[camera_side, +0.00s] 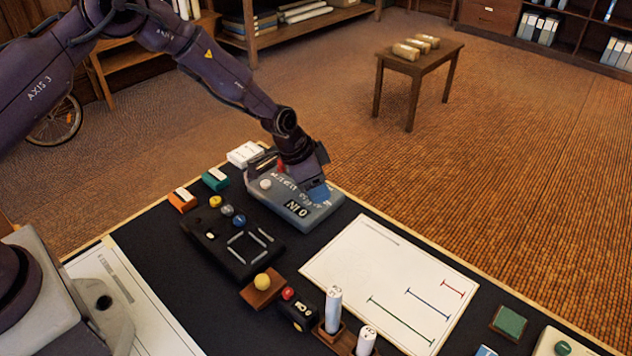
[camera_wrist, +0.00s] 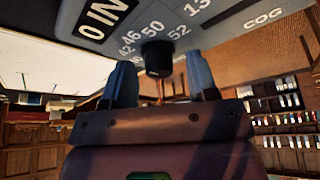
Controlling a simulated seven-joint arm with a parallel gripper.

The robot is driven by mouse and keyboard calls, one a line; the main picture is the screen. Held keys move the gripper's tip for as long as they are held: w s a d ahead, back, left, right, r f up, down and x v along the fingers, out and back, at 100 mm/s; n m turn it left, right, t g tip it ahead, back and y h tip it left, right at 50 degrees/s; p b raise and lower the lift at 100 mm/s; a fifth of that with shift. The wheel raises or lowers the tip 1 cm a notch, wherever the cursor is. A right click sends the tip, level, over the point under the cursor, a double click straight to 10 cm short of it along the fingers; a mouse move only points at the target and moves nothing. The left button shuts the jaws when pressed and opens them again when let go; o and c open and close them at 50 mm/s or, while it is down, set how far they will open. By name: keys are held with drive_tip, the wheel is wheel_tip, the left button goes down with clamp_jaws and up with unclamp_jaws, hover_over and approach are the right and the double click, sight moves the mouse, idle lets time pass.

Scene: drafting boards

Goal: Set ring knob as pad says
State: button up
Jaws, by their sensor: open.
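A grey-blue box (camera_side: 325,212) with printed lettering and a label reading like "IN 0" sits on the dark board. My gripper (camera_side: 313,190) is low over its top. In the wrist view the box (camera_wrist: 225,25) shows numbers such as 42, 46, 50 and 52 around a black knob (camera_wrist: 158,58). My gripper's two blue fingers (camera_wrist: 161,82) are open, one on each side of this knob; I cannot tell whether they touch it. A white sheet (camera_side: 345,255) bears red, blue and green measured lines. I cannot tell which thing is the pad.
Left of the box is a dark panel (camera_side: 218,252) with coloured balls and metal bars. In front stand a yellow ball on a wooden block (camera_side: 255,295), a small black device (camera_side: 298,313) and white cylinders (camera_side: 333,308). Orange (camera_side: 183,201) and green (camera_side: 215,179) blocks lie behind.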

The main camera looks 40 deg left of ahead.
drive_tip(key=shift+c, duration=0.2)
drive_tip(key=c, duration=0.9)
drive_tip(key=shift+o, duration=0.2)
drive_tip(key=shift+n, duration=0.3)
drive_tip(key=n, duration=0.1)
drive_tip(key=n+y, duration=0.1)
drive_tip(key=n, duration=0.1)
drive_tip(key=shift+d+t+y, duration=0.15)
drive_tip(key=shift+t+y, duration=0.15)
drive_tip(key=shift+n+y, duration=0.7)
drive_tip(key=shift+n, duration=1.4)
drive_tip(key=o, duration=0.9)
